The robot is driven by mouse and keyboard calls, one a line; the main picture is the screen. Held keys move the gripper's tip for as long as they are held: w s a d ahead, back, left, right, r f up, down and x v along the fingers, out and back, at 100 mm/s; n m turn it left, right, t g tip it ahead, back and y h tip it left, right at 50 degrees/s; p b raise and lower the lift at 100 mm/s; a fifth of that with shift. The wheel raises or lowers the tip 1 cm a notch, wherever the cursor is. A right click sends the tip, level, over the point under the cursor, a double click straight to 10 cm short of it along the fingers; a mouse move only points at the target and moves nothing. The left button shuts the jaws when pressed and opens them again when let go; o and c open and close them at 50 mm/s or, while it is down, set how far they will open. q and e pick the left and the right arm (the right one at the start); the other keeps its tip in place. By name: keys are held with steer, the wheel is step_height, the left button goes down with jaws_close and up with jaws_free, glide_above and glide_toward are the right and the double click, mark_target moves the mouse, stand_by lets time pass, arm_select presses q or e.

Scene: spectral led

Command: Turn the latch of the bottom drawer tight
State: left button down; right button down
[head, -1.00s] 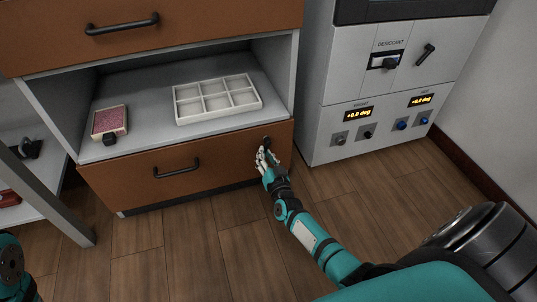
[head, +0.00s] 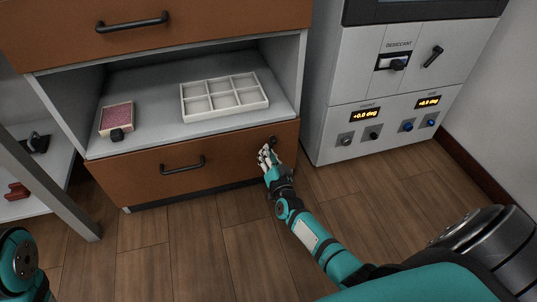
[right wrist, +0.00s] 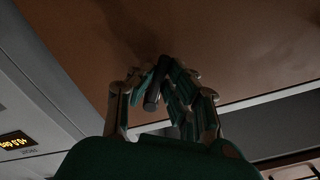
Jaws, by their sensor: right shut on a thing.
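The bottom drawer (head: 222,172) has a brown front with a black bar handle (head: 183,165) and is closed. Its small dark latch (head: 273,140) sits near the upper right corner of the front. In the right wrist view the latch (right wrist: 154,94) is a dark knob between my fingers, partly hidden by them. My right gripper (head: 268,155) is at the latch, shut on it; its fingers also show in the right wrist view (right wrist: 163,98). I cannot make out the latch's exact angle. My left gripper is out of view; only part of my left arm shows at the lower left.
Above the drawer, an open shelf holds a white divided tray (head: 225,97) and a small box with a pink top (head: 117,118). A grey cabinet (head: 345,108) with knobs and displays stands to the right. Clear wooden floor (head: 190,250) lies in front.

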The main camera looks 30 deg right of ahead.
steer(key=c, duration=1.3)
jaws_free()
steer(key=shift+c, duration=0.2)
steer(key=v, duration=1.2)
